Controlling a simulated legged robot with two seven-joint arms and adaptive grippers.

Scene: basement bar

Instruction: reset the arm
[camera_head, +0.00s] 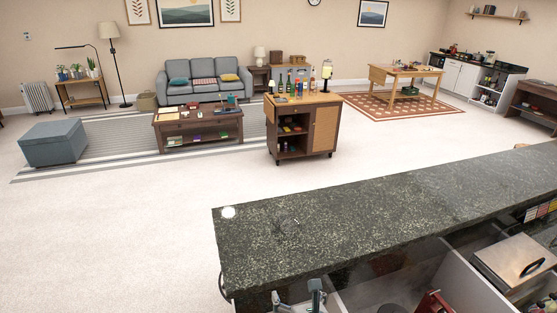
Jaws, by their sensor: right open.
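My right gripper (298,297) shows at the bottom edge, just below the near edge of the dark stone counter (380,220). Its grey fingers stand apart and it is open. I see nothing held between them. The rest of my right arm is cut off by the bottom of the picture. My left gripper is not in view.
Below the counter are shelves and a metal-lidded box (515,262). A bottle cart (322,135), coffee table (198,128) and grey ottoman (54,143) stand beyond. Floor left is clear.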

